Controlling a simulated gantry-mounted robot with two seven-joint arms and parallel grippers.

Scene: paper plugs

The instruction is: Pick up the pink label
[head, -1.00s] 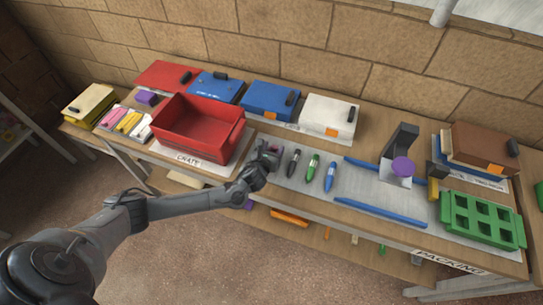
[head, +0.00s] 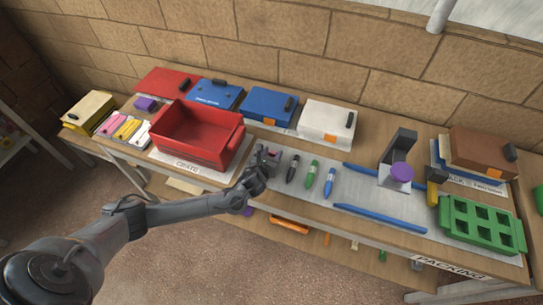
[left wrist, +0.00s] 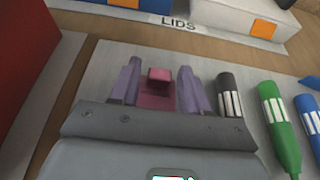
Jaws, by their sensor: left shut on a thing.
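My left gripper (head: 268,158) is over the grey mat, between the red crate and the markers. In the left wrist view, its two purple-grey fingers (left wrist: 158,88) stand on either side of a pink piece (left wrist: 158,77), and the gripper is shut on it. I take this piece to be the pink label; it has a small raised block above a wider flat part. Its lower part is hidden by the gripper, and I cannot tell whether it touches the mat. In the head view, a pink strip (head: 114,119) also lies at the far left. My right gripper is not in view.
A black marker (head: 293,168), green marker (head: 312,174) and blue marker (head: 330,183) lie close right of the gripper. The red crate (head: 222,146) stands left. Blue rails (head: 380,219), a grey stand (head: 399,155) and a green rack (head: 480,224) are farther right.

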